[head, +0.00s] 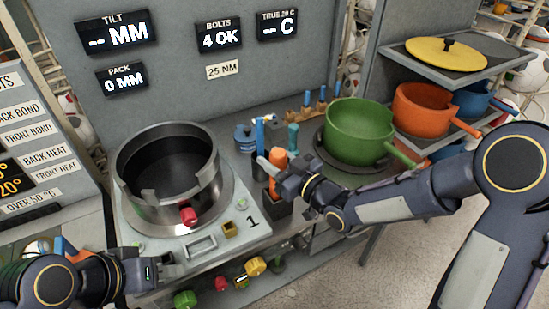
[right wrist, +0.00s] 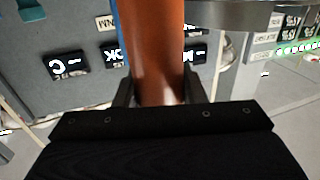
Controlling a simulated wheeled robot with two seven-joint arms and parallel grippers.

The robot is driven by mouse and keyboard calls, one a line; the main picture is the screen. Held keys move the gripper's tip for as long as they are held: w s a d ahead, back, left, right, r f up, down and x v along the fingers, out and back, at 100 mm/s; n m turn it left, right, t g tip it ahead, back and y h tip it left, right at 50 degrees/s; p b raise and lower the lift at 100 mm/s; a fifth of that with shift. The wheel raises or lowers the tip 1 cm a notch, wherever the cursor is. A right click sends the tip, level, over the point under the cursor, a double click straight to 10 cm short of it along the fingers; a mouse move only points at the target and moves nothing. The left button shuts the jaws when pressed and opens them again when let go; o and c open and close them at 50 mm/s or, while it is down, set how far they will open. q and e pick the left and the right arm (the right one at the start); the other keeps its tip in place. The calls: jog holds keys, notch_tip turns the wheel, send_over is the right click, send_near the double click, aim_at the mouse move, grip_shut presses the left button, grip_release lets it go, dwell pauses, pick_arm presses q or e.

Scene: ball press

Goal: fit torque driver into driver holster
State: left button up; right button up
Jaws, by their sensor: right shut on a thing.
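The torque driver, with an orange handle (head: 278,160), stands roughly upright in my right gripper (head: 283,184). In the right wrist view the orange handle (right wrist: 157,50) fills the space between the two fingers (right wrist: 165,95). A dark box that looks like the driver holster (head: 278,208) sits directly below the gripper at the bench's front edge. The driver's lower end is hidden, so I cannot tell whether it is inside the holster. My left gripper (head: 165,268) is at lower left, in front of the press; its jaw opening is unclear.
A large round metal press (head: 168,170) stands on the bench at left. A blue upright tool (head: 260,136) and a teal-handled one (head: 292,137) stand close by the driver. A green pot (head: 358,131) is to the right. Coloured knobs (head: 255,266) line the front.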

jog(key=o, duration=0.6)
jog(key=shift+f, duration=0.2)
jog(key=o, duration=0.5)
jog(key=shift+r, duration=0.1)
jog(key=shift+r, duration=0.15)
jog(key=shift+s+d, duration=0.2)
jog(key=shift+d, duration=0.05)
jog(key=b+v, duration=0.2)
jog(key=v, duration=0.9)
jog(key=shift+s+d, duration=0.1)
jog(key=shift+s, duration=0.05)
